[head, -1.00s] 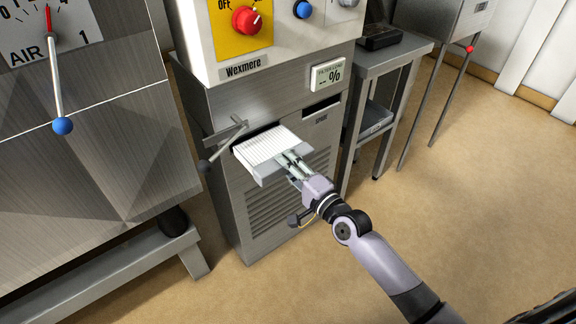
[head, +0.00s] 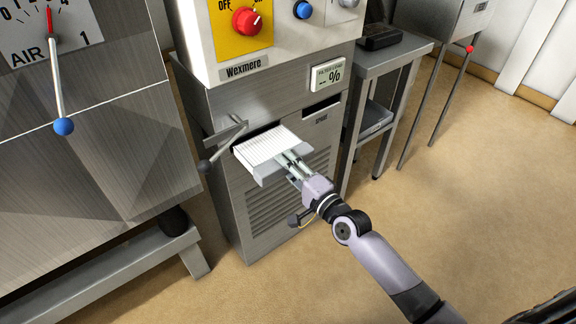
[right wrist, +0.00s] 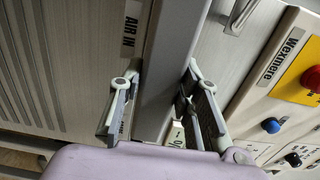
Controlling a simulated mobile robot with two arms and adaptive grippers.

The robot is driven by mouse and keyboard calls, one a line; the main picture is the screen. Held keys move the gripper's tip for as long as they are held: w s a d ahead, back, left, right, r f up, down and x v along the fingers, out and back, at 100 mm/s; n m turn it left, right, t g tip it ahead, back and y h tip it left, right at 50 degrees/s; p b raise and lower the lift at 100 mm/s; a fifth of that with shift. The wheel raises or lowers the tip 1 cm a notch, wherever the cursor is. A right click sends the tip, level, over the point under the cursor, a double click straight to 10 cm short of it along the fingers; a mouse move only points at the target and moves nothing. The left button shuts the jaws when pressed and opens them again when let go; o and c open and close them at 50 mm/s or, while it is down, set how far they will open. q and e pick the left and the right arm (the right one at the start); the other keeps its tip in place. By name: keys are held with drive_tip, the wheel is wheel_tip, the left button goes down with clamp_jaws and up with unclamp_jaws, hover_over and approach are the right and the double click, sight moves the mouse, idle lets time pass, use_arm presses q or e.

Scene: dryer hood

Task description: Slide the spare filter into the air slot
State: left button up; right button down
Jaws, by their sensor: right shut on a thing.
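The spare filter (head: 266,144), a white pleated panel with a grey front bar, lies roughly flat at the air slot (head: 240,146) in the Wexmere cabinet. Its far side meets the dark opening, and much of it sticks out in front. How deep it sits inside I cannot tell. My right gripper (head: 287,162) is shut on the grey front bar. In the right wrist view the fingers of my right gripper (right wrist: 165,104) stand on either side of the grey bar (right wrist: 166,72). My left gripper is not in view.
A lever handle (head: 222,145) juts out left of the slot. A small display (head: 327,75) and a second narrow slot (head: 321,107) are to the upper right. Louvres (head: 288,195) lie below. A grey side table (head: 391,55) stands right of the cabinet. The floor at right is clear.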

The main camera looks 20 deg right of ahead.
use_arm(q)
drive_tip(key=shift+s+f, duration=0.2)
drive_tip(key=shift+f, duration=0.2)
